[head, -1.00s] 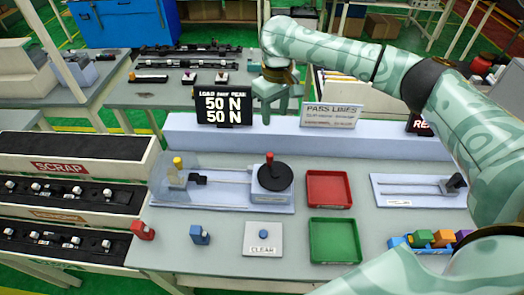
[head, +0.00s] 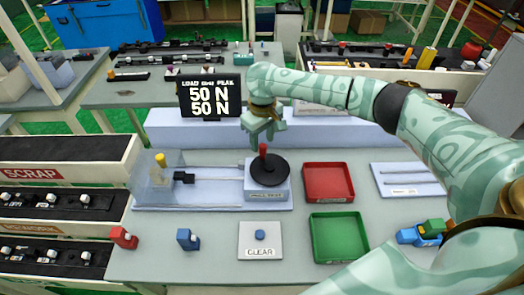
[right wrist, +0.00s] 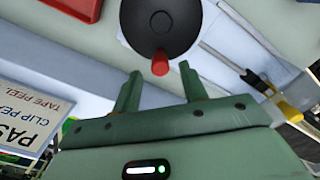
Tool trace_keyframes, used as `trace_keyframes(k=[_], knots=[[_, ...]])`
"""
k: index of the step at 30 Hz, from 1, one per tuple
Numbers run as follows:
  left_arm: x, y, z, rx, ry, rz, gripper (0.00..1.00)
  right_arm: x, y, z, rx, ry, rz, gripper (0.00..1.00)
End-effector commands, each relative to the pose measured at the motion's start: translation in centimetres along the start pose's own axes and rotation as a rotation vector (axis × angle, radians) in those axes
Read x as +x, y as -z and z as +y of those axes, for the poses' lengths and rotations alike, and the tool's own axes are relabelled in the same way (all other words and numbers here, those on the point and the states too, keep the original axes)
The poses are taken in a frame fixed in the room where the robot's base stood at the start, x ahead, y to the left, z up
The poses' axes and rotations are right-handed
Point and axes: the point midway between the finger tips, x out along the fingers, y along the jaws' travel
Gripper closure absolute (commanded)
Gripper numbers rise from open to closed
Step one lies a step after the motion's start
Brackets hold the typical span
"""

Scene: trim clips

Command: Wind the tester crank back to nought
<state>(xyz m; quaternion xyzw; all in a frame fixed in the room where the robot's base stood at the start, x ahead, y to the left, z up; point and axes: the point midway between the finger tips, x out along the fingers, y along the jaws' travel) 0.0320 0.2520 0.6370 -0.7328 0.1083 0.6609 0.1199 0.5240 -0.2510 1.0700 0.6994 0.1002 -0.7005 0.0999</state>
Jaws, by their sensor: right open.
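The tester crank is a black disc (head: 269,173) with an upright red handle (head: 263,150), on a pale block at the right end of the tester (head: 215,198). The disc also shows in the right wrist view (right wrist: 160,22), with the red handle (right wrist: 160,62) at its near edge. The display (head: 210,98) reads 50 N on both lines. My right gripper (head: 264,136) is open and empty, just behind and above the red handle. In the right wrist view its fingertips (right wrist: 160,78) stand either side of the handle's line, apart from it. My left gripper is not in view.
A red tray (head: 328,168) and a green tray (head: 338,238) lie right of the tester. A CLEAR button plate (head: 260,250), a blue clip (head: 188,239) and a red clip (head: 123,238) are in front. A pale raised ledge (head: 190,135) runs behind.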

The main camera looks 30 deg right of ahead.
Motion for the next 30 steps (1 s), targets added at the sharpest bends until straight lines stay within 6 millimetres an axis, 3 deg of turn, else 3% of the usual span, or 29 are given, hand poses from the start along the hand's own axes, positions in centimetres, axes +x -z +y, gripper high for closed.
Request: trace_keyframes(k=[1,6,17,22,30], knots=[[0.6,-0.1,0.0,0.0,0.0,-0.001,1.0,1.3,-0.1,0.0,0.0,-0.001,-0.003,0.57],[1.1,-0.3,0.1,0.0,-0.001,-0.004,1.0,3.3,0.0,0.1,0.0,-0.001,-0.001,0.57],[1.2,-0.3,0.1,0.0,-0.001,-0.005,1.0,3.8,0.0,0.0,-0.001,-0.001,0.001,0.57],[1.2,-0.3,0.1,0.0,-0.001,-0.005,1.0,3.8,0.0,0.0,-0.001,-0.001,0.001,0.99],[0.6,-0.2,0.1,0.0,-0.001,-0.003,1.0,3.6,0.0,-0.1,-0.009,0.0,0.0,1.0]])
